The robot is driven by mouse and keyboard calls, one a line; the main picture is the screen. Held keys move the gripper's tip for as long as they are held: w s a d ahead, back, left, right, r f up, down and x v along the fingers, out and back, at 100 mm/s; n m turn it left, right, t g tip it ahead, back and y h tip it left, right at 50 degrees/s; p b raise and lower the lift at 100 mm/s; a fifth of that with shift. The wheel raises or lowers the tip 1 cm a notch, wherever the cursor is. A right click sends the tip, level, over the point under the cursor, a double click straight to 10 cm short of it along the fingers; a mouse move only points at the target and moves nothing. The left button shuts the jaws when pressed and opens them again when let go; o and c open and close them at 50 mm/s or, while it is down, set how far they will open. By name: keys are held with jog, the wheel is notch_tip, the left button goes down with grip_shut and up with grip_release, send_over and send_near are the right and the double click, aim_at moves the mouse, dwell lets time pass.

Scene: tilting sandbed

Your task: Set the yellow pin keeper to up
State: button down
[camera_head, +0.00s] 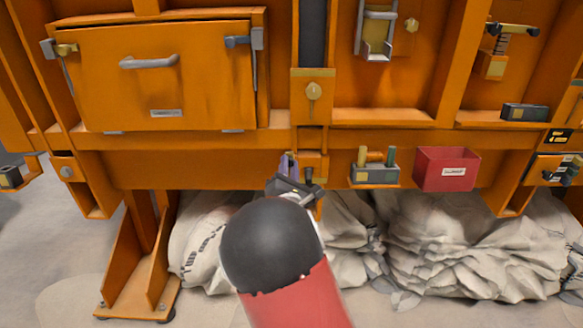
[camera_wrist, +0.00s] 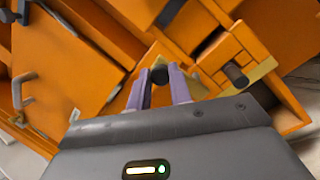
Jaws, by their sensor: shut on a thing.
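My gripper (camera_wrist: 160,78) is in front of the orange frame's lower beam, below the knob bracket. A yellow plate (camera_wrist: 262,69) lies to the right of the fingers, by a dark peg (camera_wrist: 236,75). I take these for parts of the yellow pin keeper, but cannot tell for sure. In the head view the gripper (camera_head: 288,165) and my arm hide most of this spot. Whether the keeper is up cannot be told.
A grey holder (camera_head: 374,177) with upright pegs and a red bin (camera_head: 446,169) are on the beam to the right. A closed orange door (camera_head: 155,85) is at the upper left. A yellowish knob (camera_head: 313,91) sits above my gripper. Pale sacks (camera_head: 470,240) lie below.

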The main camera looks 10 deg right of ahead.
jog(key=shift+a+f, duration=0.1)
jog(key=shift+f, duration=0.1)
jog(key=c, duration=1.5)
grip_release()
jog(key=shift+o, duration=1)
jog(key=shift+r, duration=0.1)
jog(key=b+v, duration=0.1)
jog(key=v, duration=0.6)
jog(key=shift+s, duration=0.35)
